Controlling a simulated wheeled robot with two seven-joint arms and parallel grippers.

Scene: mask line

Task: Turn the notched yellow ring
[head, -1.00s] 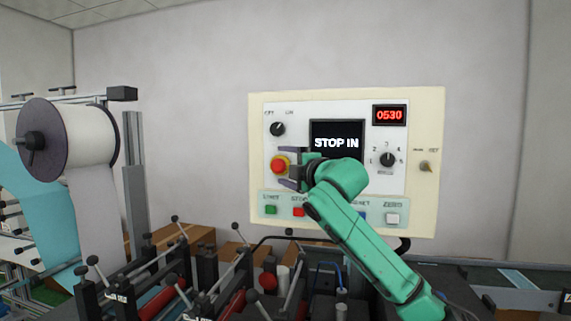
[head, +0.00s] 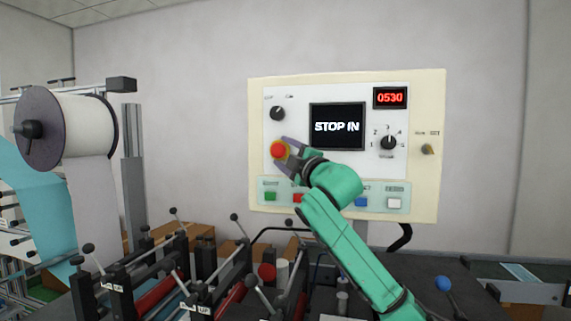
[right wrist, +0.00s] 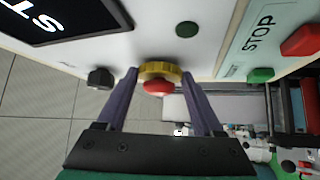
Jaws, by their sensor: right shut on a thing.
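The notched yellow ring (right wrist: 160,69) surrounds a red mushroom button (right wrist: 158,87) on the white control panel (head: 346,83). In the head view the red button (head: 278,149) shows with a thin yellow edge around it. My right gripper (head: 279,155) reaches in from the right with its two fingers on opposite sides of the ring. In the right wrist view my right gripper (right wrist: 160,75) is shut on the ring, one finger at each side. The notches show along the ring's rim. My left gripper is not in view.
A black screen (head: 337,127) reads "STOP IN", and a red display (head: 390,97) reads 0530. A black knob (head: 277,113) sits above the ring; green (head: 270,196) and other buttons lie below. Levers and rollers (head: 170,290) stand below the panel.

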